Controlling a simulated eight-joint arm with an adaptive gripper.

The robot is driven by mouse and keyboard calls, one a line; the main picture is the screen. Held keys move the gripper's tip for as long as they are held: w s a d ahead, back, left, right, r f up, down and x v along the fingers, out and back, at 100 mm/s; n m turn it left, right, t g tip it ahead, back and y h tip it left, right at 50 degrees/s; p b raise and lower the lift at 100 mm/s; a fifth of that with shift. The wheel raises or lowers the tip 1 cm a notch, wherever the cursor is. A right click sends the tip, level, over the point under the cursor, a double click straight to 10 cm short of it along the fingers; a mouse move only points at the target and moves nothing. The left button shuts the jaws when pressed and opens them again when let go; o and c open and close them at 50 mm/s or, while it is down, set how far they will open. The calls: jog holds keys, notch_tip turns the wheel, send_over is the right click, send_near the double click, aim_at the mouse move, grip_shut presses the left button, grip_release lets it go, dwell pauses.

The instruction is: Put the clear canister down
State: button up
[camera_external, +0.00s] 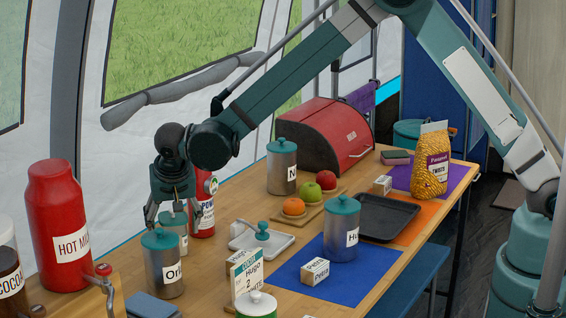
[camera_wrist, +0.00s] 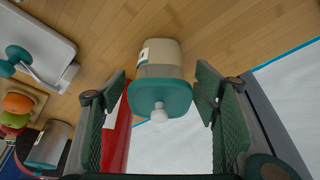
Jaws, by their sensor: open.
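The clear canister (camera_external: 181,239) has a teal lid and stands on the wooden table (camera_external: 225,266), behind a steel canister marked "Ori" (camera_external: 164,266) that hides part of it. In the wrist view the clear canister (camera_wrist: 160,68) shows pale contents, a label and a teal lid with a pale knob. My gripper (camera_external: 172,210) is open above it, fingers pointing down. In the wrist view my gripper (camera_wrist: 161,88) has one finger on each side of the canister, with gaps visible beside the lid.
A red powder container (camera_external: 206,213) stands close at the right. A white tray (camera_external: 270,243) with a teal-handled tool lies farther right. A fruit board (camera_external: 309,215), the "N" canister (camera_external: 281,166) and a large red jar (camera_external: 60,225) stand around. The blue mat has some bare room.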

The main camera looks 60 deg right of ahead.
jog(key=p+v, duration=0.2)
jog(key=v, duration=0.7)
jog(key=shift+r, duration=0.25)
jog(key=shift+s+a, duration=0.1)
dwell(0.4)
jog(key=s+d+r+n+t+y, duration=0.1)
jog(key=s+d+r+n, duration=0.1)
jog(key=s+d+r, duration=0.8)
jog(key=s+d+r+n+y, duration=0.1)
jog(key=s+d+r+n, duration=0.2)
jog(key=s+d+r, duration=0.7)
jog(key=s+d+n+t, duration=0.1)
jog(key=s+d+n, duration=0.1)
jog(key=s, duration=1.2)
jog(key=s+d+n+t+y, duration=0.1)
jog(key=s+d, duration=0.3)
jog(key=s, duration=1)
jog(key=shift+f+n+t, duration=0.35)
jog(key=shift+n+t, duration=0.15)
